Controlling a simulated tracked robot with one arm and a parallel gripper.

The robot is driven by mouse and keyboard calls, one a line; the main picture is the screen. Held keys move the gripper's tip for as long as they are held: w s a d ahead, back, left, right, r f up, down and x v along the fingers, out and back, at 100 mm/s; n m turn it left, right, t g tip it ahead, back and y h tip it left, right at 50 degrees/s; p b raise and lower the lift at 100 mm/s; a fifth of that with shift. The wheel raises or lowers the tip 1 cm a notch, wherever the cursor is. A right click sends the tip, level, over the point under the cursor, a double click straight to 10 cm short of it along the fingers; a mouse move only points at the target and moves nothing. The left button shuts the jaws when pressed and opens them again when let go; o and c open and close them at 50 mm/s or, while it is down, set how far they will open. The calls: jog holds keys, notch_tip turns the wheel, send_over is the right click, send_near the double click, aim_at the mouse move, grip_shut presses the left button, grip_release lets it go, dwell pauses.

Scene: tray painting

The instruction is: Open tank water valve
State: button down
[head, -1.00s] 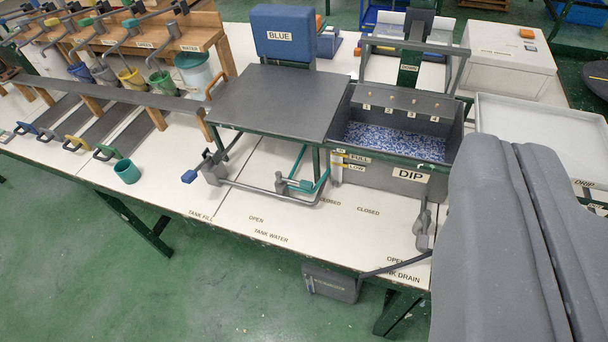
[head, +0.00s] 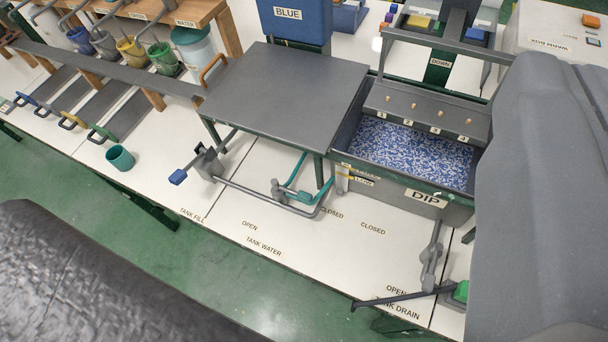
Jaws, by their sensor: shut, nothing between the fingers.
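The tank water valve (head: 278,190) is a small grey fitting with teal parts on a grey pipe, under the front edge of the grey table plate. The words TANK WATER (head: 264,246) are printed on the white bench top in front of it. OPEN (head: 250,227) is printed at their left and CLOSED (head: 331,213) at their right. My gripper's fingers do not show. A large grey part of mine covers the right side, and a dark shape fills the lower left corner.
A blue-ended handle (head: 178,177) stands left of the valve, near TANK FILL. The DIP tank (head: 455,212) holds blue-and-white flecked contents. A dark rod (head: 400,298) crosses the TANK DRAIN label. A teal cup (head: 120,158) stands at left. Bench top before the valve is clear.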

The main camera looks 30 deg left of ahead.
jog(key=w+a+f+g, duration=0.1)
jog(key=w+a+f, duration=0.25)
jog(key=f, duration=0.25)
jog(key=w+a+f+g, duration=0.1)
jog(key=w+a+f, duration=0.2)
jog(key=w+f, duration=0.2)
jog(key=g+b, duration=0.1)
jog(key=g, duration=0.5)
send_near(293, 192)
notch_tip(293, 192, up, 2)
jog(key=d, duration=0.3)
jog(key=x, duration=0.3)
jog(key=b+x, duration=0.1)
jog(key=x, duration=0.3)
jog(key=b+x, duration=0.1)
jog(key=x, duration=0.2)
jog(key=shift+w+a+r, duration=0.1)
jog(key=shift+w+r, duration=0.05)
jog(key=shift+w, duration=0.35)
